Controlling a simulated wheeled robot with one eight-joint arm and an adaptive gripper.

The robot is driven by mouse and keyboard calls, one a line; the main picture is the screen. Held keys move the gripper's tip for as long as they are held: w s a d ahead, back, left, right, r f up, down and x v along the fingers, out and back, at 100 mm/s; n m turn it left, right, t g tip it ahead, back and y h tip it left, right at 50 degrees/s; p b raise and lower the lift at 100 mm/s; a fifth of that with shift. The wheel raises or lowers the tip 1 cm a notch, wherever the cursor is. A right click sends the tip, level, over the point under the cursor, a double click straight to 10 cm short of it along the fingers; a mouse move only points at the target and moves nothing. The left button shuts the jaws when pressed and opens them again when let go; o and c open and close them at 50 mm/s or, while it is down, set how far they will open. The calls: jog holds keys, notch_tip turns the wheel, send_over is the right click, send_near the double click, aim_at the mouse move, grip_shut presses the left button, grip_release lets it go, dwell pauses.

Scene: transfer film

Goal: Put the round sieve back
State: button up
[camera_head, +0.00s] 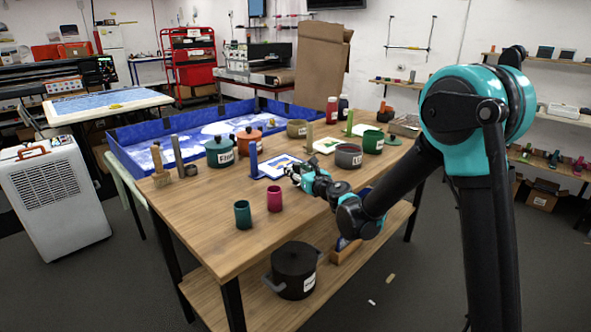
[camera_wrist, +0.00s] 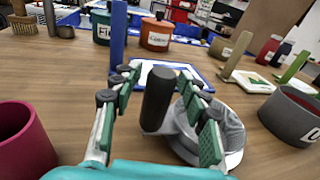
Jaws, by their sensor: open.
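A round, pale grey, shallow piece with a dark upright handle, which looks like the round sieve (camera_wrist: 232,130), is on the wooden table in the wrist view. Its black handle (camera_wrist: 157,98) stands between the fingers of my gripper (camera_wrist: 161,80). The fingers are open, one on each side of the handle, with gaps visible. The right finger covers part of the grey body. In the head view my gripper (camera_head: 298,173) is low over the table's near right part, and I cannot make out the sieve there.
A magenta cup (camera_head: 274,198) and teal cup (camera_head: 243,214) stand left of the gripper. A dark grey bowl (camera_head: 348,157) stands to the right. A blue upright piece (camera_head: 254,160) stands by a framed screen. Pots (camera_head: 220,153) line the back. The near left tabletop is clear.

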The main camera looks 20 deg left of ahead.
jog(key=v, duration=1.2)
jog(key=w+d+r+m+t+h, duration=0.15)
jog(key=d+m+h, duration=0.25)
jog(key=d+m, duration=0.4)
jog(key=w+d+m+t+h, duration=0.3)
jog(key=d+m, duration=0.4)
jog(key=d, duration=0.3)
jog(key=w+d+r+m+t+h, duration=0.1)
jog(key=w+d+m+t+h, duration=0.2)
jog(key=d+m, duration=0.55)
jog(key=s+d+f+m+g+h, duration=0.2)
jog(key=d+f+m+h, duration=0.15)
jog(key=d, duration=0.35)
jog(key=s+d+f+m+g+h, duration=0.2)
jog(key=d+m+g, duration=0.1)
jog(key=d+m, duration=0.3)
jog(key=s+d+f+m+g+y, duration=0.1)
jog(key=s+f+m+g, duration=0.3)
jog(key=s, duration=0.6)
jog(key=s+d+f+m+g, duration=0.3)
jog(key=s+f+m+g, duration=0.1)
jog(key=s+f+m, duration=0.5)
jog(key=shift+s+d+f+m+g+y, duration=0.3)
jog(key=shift+s+d+f+g+y, duration=0.1)
jog(key=shift+s, duration=0.8)
